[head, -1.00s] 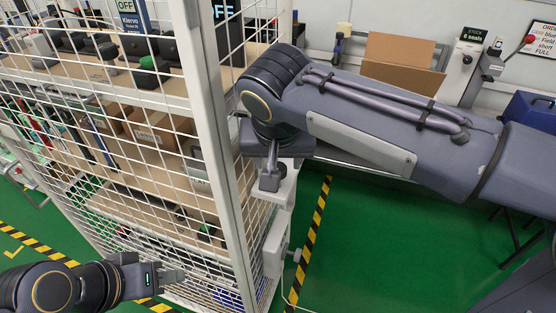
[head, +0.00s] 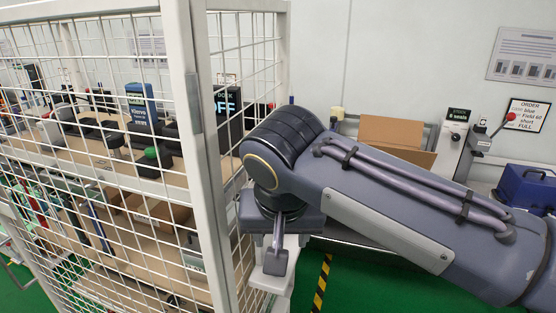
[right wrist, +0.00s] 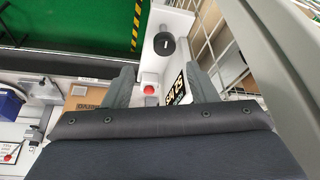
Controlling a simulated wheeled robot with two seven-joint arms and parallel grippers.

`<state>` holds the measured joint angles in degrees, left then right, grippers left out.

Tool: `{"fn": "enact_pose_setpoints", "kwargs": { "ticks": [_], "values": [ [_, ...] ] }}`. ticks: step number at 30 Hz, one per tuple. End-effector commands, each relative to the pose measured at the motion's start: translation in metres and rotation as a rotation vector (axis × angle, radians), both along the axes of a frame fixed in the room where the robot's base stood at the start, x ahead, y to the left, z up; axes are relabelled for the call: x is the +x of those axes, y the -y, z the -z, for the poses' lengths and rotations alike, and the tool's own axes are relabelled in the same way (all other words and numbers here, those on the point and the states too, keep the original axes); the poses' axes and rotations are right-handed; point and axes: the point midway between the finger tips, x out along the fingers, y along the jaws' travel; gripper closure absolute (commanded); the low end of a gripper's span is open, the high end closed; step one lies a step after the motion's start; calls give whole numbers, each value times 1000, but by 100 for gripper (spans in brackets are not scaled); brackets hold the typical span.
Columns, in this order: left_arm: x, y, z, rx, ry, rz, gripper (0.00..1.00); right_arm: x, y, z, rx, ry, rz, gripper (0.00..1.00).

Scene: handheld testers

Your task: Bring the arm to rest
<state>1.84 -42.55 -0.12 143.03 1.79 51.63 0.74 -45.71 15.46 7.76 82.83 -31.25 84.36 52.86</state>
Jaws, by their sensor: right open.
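My right arm comes in from the right in the head view, with its wrist bent down beside the white cage post. The right gripper (head: 277,258) points down just right of that post, and only part of it shows there. In the right wrist view its two grey fingers (right wrist: 160,85) are apart with nothing held between them. A red button (right wrist: 148,89) on a white housing appears beyond the gap. My left gripper is out of view.
A white mesh cage (head: 207,150) fills the left, close to my right wrist, with shelves of devices inside. Behind my arm are an open cardboard box (head: 390,132), a lever press (head: 483,140) and a blue case (head: 525,187). Green floor (head: 350,285) lies below.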

Motion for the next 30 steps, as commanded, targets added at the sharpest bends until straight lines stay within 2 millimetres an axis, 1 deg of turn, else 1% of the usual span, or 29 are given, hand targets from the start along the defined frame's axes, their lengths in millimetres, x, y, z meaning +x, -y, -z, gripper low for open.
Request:
{"fn": "enact_pose_setpoints", "kwargs": {
  "ticks": [1,2,5,6,8,9,11,12,15,19,21,24,30],
  "values": [
    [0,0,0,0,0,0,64,0,17,3,10,-9,6,48],
    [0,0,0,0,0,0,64,-1,29,6,21,-17,4,48],
    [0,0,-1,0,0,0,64,-11,82,25,71,-49,-5,48],
    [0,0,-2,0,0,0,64,-20,105,36,98,-61,-8,48],
    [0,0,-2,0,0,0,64,-37,136,53,146,-68,-10,48],
    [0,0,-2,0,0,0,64,-50,153,66,179,-68,-7,48],
    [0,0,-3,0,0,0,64,-70,174,85,227,-56,0,48],
    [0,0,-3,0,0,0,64,-84,184,97,258,-44,9,48],
    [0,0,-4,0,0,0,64,-113,199,126,318,1,32,48],
    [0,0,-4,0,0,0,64,-138,204,152,362,56,65,48],
    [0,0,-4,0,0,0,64,-145,205,161,372,77,74,48],
    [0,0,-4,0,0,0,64,-149,204,166,378,93,79,48],
    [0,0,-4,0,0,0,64,-149,204,167,379,93,78,48]
  ]
}}
